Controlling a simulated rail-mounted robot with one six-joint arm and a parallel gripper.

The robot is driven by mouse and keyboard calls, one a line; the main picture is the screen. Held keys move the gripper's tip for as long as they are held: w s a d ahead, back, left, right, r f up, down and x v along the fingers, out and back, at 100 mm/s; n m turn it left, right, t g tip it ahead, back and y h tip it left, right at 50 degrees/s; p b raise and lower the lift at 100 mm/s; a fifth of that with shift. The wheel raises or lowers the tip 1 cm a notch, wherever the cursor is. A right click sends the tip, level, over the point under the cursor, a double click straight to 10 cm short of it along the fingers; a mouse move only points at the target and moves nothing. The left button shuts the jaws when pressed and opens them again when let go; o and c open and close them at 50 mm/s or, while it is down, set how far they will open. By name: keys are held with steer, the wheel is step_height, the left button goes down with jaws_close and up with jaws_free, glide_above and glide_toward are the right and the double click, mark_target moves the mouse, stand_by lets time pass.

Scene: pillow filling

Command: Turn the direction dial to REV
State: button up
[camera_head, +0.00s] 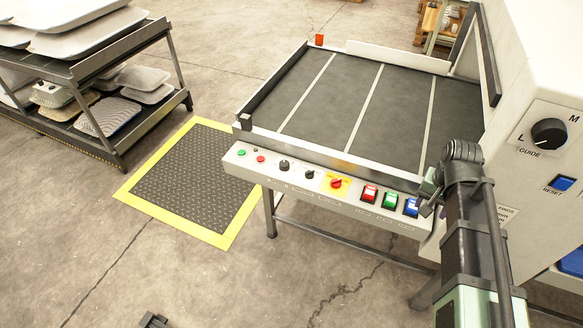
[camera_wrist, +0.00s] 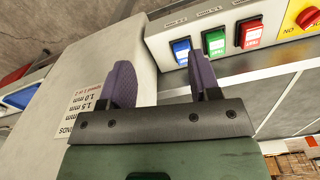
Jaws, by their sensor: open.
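The front control panel (camera_head: 325,184) runs along the near edge of the conveyor table. It carries a larger black knob (camera_head: 284,165) and a smaller black knob (camera_head: 309,174). Their labels are too small to read, so I cannot tell which is the direction dial or where it points. My gripper (camera_head: 432,206) is at the panel's right end, right of both knobs and partly hidden by my arm. In the wrist view my gripper (camera_wrist: 163,78) is open and empty, its two purple fingers spread beside the blue switch (camera_wrist: 181,51). Neither black knob shows there.
Red (camera_head: 369,193), green (camera_head: 389,200) and blue switches (camera_head: 411,206) and a red-on-yellow rotary switch (camera_head: 336,182) share the panel. A white cabinet with a GUIDE dial (camera_head: 549,133) stands at right. A rack (camera_head: 125,110) stands left; the floor mat (camera_head: 190,175) is clear.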

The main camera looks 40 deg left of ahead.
steer(key=w+a+f+m+b, duration=0.1)
steer(key=a, duration=0.8)
steer(key=w+a+f+b, duration=0.1)
steer(key=a+f, duration=0.1)
steer(key=a, duration=0.8)
steer(key=m+b, duration=0.2)
steer(key=m, duration=0.3)
glide_toward(311, 171)
step_height(311, 171, down, 10)
steer(key=b, duration=1)
steer(key=shift+a+r, duration=0.1)
steer(key=shift+r, duration=0.1)
steer(key=c, duration=0.9)
